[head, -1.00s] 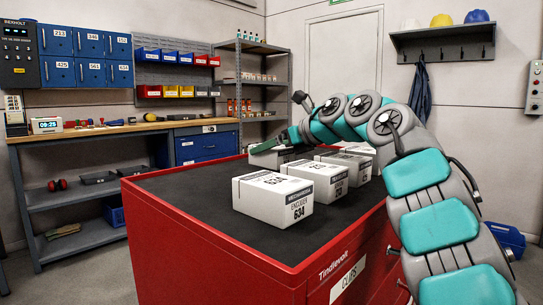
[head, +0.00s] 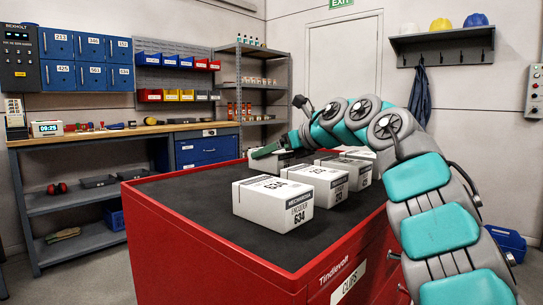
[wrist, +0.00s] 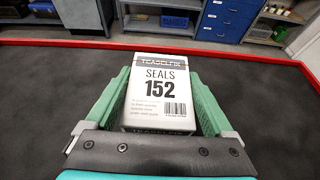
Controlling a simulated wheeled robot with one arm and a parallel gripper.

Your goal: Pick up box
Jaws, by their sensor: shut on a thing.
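A white box (wrist: 160,88) labelled SEALS 152 sits between the two green fingers of my gripper (wrist: 158,95) in the wrist view. The fingers are shut on its sides. I cannot tell whether the held box touches the top. A white box marked 634 (head: 262,205) stands nearest, a box marked 213 (head: 318,190) behind it to the right, and another white box (head: 352,165) beyond that.
The red cabinet (head: 220,245) has a raised red rim around its dark top. The top's left part is clear. A workbench (head: 100,133) and a shelf rack (head: 262,85) stand behind. A blue bin (head: 508,238) is on the floor at right.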

